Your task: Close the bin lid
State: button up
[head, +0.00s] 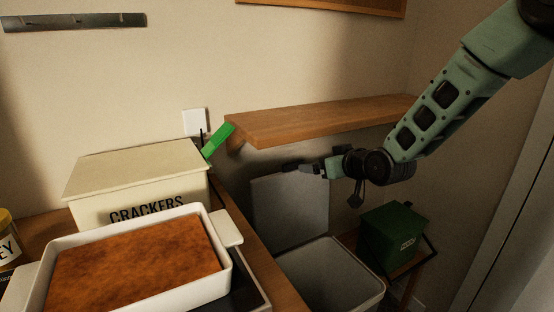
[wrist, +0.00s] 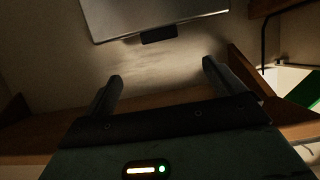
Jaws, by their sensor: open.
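The grey bin (head: 335,272) stands on the far side of the wooden counter, below the wall shelf. Its grey lid (head: 290,212) stands raised, nearly upright at the back of the bin. My gripper (head: 300,169) is near the lid's top edge, pointing left; I cannot tell whether it touches the lid. In the wrist view, my gripper (wrist: 161,75) has its two fingers wide apart with nothing between them. A light grey panel with a dark tab, which looks like the lid (wrist: 155,14), lies beyond the fingertips, apart from them.
A wooden shelf (head: 310,121) is fixed to the wall just above my gripper. A green box (head: 394,238) sits right of the bin. A cracker box (head: 135,180) and a white baking dish (head: 205,296) stand on the counter at left. A green object (head: 217,140) is by the shelf's left end.

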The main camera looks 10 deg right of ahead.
aim_at(294, 163)
jog(key=p+x, duration=0.1)
jog(key=x, duration=1.5)
jog(key=shift+f, duration=0.25)
jog(key=c, duration=1.4)
